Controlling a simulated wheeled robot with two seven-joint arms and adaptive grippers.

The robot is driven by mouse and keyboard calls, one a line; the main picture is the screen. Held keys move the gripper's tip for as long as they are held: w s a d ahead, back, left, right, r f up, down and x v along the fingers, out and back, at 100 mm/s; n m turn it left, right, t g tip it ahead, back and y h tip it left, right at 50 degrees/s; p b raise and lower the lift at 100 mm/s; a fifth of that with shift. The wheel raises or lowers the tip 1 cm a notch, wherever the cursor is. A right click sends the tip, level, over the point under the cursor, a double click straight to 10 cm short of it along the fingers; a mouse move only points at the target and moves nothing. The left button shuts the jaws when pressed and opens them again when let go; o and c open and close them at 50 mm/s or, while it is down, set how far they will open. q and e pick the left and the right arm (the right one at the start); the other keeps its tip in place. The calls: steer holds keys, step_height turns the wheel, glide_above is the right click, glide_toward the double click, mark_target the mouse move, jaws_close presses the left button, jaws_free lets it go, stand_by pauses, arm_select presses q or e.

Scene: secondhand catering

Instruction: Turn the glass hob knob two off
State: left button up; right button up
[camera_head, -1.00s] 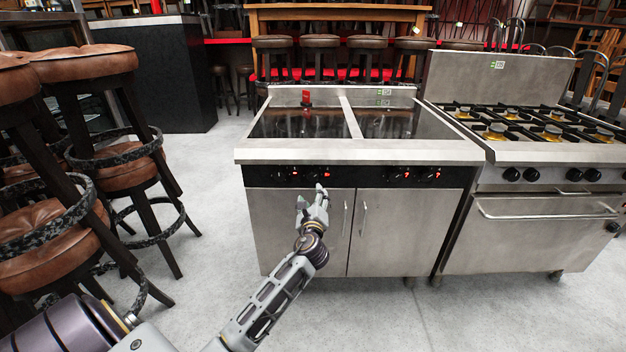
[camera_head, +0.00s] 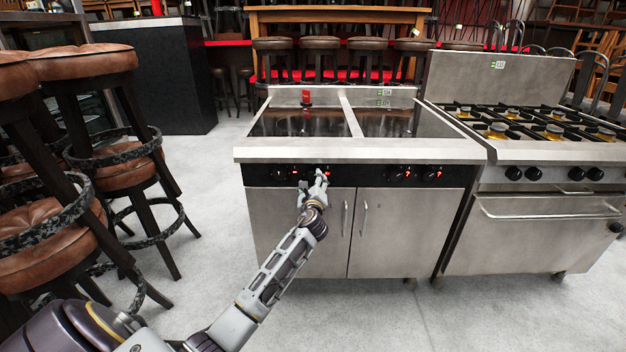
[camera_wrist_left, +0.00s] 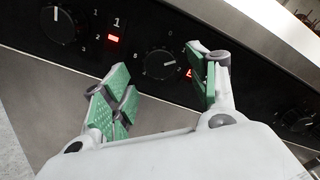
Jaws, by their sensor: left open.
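The glass hob (camera_head: 300,123) has a black front panel with knobs and red displays. In the left wrist view, knob two (camera_wrist_left: 160,63) is a round black dial with a light pointer mark toward its right side. A red light beside it is partly covered by a finger. My left gripper (camera_head: 313,180) is open in front of the panel's left half, and hides part of this knob in the head view. In the wrist view its green-padded fingers (camera_wrist_left: 165,76) stand to either side of the knob, apart from each other; whether they touch it is unclear. My right gripper is out of view.
Knob one (camera_wrist_left: 63,24) is left of the gripper, and another knob (camera_wrist_left: 295,117) is to the right. Cabinet doors with handles (camera_head: 363,219) lie below the panel. A gas range (camera_head: 545,150) stands at right, bar stools (camera_head: 95,160) at left.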

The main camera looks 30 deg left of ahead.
mark_target(313, 177)
arm_select(q)
steer(key=shift+x, duration=1.15)
steer(key=shift+b+x, duration=0.45)
steer(key=shift+x, duration=0.4)
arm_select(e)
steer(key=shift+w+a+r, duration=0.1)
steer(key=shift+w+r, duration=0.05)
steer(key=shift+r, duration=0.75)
arm_select(q)
steer(key=c, duration=1)
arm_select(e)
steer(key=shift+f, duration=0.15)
